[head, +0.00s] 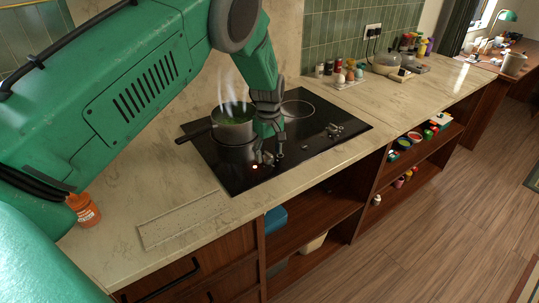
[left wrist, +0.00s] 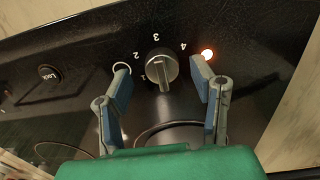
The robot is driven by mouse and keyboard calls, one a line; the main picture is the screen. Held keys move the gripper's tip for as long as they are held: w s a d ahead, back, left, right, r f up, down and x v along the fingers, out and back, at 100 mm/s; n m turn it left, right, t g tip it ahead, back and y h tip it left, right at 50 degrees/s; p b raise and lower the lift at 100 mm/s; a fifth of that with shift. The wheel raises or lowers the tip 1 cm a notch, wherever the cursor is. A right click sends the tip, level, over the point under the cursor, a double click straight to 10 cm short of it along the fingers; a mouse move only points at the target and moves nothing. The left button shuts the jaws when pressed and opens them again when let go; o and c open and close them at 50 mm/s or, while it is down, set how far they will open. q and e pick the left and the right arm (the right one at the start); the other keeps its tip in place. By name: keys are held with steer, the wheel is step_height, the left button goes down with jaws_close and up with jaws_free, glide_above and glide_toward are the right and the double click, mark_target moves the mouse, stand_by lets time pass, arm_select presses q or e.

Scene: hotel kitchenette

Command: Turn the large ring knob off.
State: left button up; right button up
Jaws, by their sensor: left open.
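The black cooktop (head: 310,150) is set in the counter, with knobs at its front edge. In the left wrist view a round grey knob (left wrist: 160,66) has the marks 1 to 4 around it. Its raised grip runs up and down in the picture. A pale ring mark shows beside the left fingertip. My left gripper (head: 268,153) points down over the front of the cooktop. Its fingers (left wrist: 161,72) are open, one on each side of the knob; I cannot tell whether they touch it. My right gripper is out of view.
A steaming pot (head: 233,126) with green contents stands on the cooktop behind my gripper, its handle to the left. Another knob group (head: 334,130) is to the right. A Lock button (left wrist: 48,73) is left of the knob. An orange bottle (head: 84,209) stands at the left.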

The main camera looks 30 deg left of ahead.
arm_select(q)
step_height(320, 180, up, 11)
steer(key=shift+w+f, duration=0.15)
stand_by(0.6)
